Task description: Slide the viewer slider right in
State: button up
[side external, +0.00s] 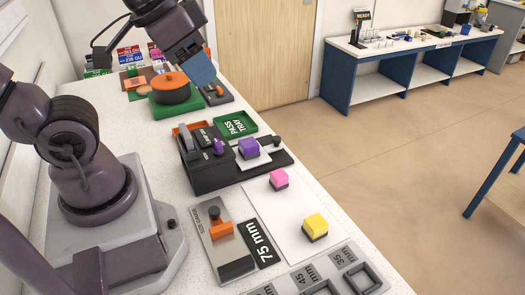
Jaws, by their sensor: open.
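A black viewer-like device (208,172) stands on the white bench in the middle of the side view. A low black track (277,162) runs out from it to the right. On the track is a white plate (263,159) carrying a purple block (249,147), with a black knob (277,141) near its right end. I take this plate and knob to be the slider, standing out to the right of the housing. My gripper (198,74) is high above the back of the bench, near the orange round lid, apart from the device. Its fingers are hard to make out.
An orange round lid (171,86) sits on a green base behind the device. A green pass tray (237,123) lies close behind the track. In front are pink (279,178) and yellow (315,225) blocks and a grey gauge with an orange slider (221,228).

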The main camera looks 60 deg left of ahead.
jog(key=shift+w+a+f+g, duration=0.2)
jog(key=shift+w+f+g, duration=0.2)
jog(key=shift+w+f, duration=0.2)
jog(key=shift+w+a+f+g, duration=0.15)
jog(key=shift+w+f+g, duration=0.25)
jog(key=shift+w+f, duration=0.15)
grip_shut()
jog(key=n+g, duration=0.1)
jog(key=g, duration=0.5)
send_over(274, 160)
jog(key=w+d, duration=0.1)
jog(key=d, duration=0.3)
jog(key=w+f+x, duration=0.1)
jog(key=w+x, duration=0.1)
jog(key=x, duration=1)
jog(key=shift+w+a+f+m+g, duration=0.75)
jog(key=shift+w+a+f, duration=1.3)
jog(key=shift+w+f, duration=2.2)
jog(key=shift+n+g, duration=0.25)
jog(key=x, duration=0.9)
jog(key=shift+s+f, duration=0.1)
jog(key=s, duration=0.2)
jog(key=shift+s+f, duration=0.15)
jog(key=shift+s, duration=0.9)
